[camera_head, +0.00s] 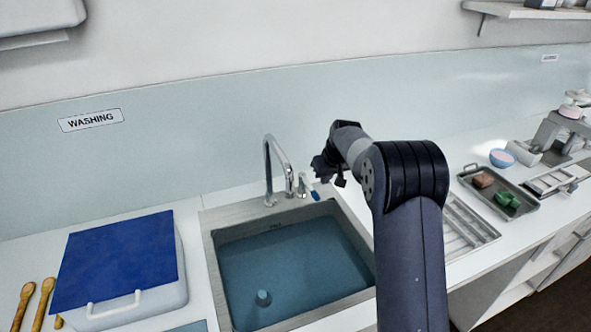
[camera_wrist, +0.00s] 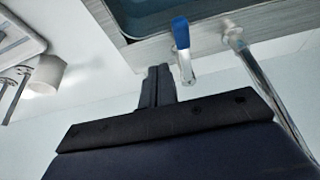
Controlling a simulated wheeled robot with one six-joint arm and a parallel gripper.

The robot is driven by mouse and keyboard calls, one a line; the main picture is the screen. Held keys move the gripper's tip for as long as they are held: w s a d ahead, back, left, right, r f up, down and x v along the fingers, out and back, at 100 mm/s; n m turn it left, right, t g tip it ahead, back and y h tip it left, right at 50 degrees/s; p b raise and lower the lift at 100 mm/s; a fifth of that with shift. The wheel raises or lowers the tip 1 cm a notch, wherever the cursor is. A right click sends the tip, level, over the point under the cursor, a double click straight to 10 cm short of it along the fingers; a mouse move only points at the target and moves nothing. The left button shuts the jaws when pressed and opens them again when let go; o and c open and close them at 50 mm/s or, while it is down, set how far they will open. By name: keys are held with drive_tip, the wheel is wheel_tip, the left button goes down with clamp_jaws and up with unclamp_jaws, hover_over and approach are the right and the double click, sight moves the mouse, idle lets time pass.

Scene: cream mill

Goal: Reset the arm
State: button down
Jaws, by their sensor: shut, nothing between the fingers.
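My arm reaches up from the lower right in the head view, over the right side of the sink. My gripper (camera_head: 328,172) is at its end, above the sink's back right corner and close to the blue-tipped tap lever (camera_head: 307,187). In the wrist view my gripper (camera_wrist: 159,72) shows with its fingers together and nothing between them. The blue lever (camera_wrist: 181,34) appears just beyond the fingers there, and I see a gap between them. How high the gripper is above the counter is hard to tell.
The sink (camera_head: 222,262) holds water, with the curved faucet (camera_head: 268,165) behind it. A blue-lidded box (camera_head: 120,262) and wooden spoons (camera_head: 45,296) are at left. A drying rack (camera_head: 465,228), a dark tray (camera_head: 520,207) and a bowl (camera_head: 502,158) are at right.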

drive_tip(key=f+b, duration=0.1)
drive_tip(key=f, duration=0.1)
drive_tip(key=f+b, duration=0.2)
drive_tip(key=f, duration=0.1)
drive_tip(key=shift+s+a+f, duration=0.1)
drive_tip(key=shift+a+f, duration=0.1)
drive_tip(key=shift+f, duration=0.05)
